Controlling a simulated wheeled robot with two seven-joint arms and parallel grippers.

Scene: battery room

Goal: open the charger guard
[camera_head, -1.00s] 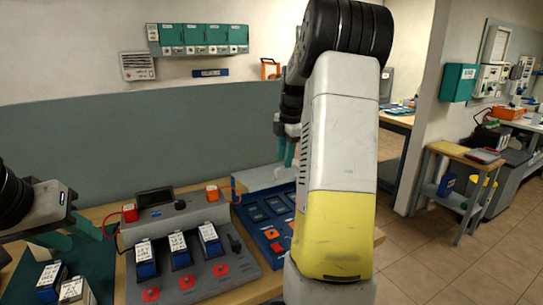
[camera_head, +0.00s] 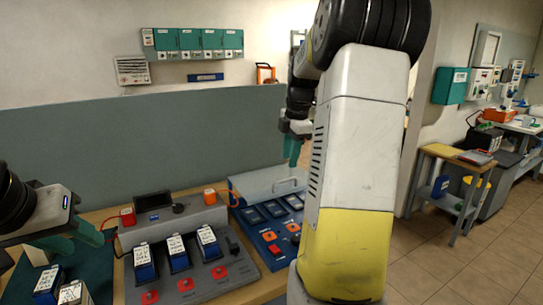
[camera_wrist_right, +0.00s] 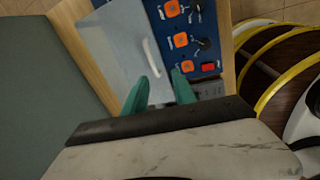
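The charger guard (camera_head: 262,186) is a pale grey cover with a light bar handle (camera_head: 286,187), along the back of the blue charger (camera_head: 268,243). Dark slots show in front of it; I cannot tell how far it is raised. In the right wrist view the guard (camera_wrist_right: 118,50) is a flat pale plate and its curved white handle (camera_wrist_right: 152,58) lies just beyond the fingertips. My right gripper (camera_head: 293,160) is above the handle, apart from it; its green fingers (camera_wrist_right: 160,82) are open and empty. My left gripper (camera_head: 92,240) is open at the left, over the dark green mat.
A grey charging station (camera_head: 205,270) with several blue-and-white batteries stands left of the charger. More batteries (camera_head: 48,284) stand on the mat (camera_head: 98,268). A grey wall panel (camera_head: 110,145) rises behind the bench. My right arm hides the charger's right side.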

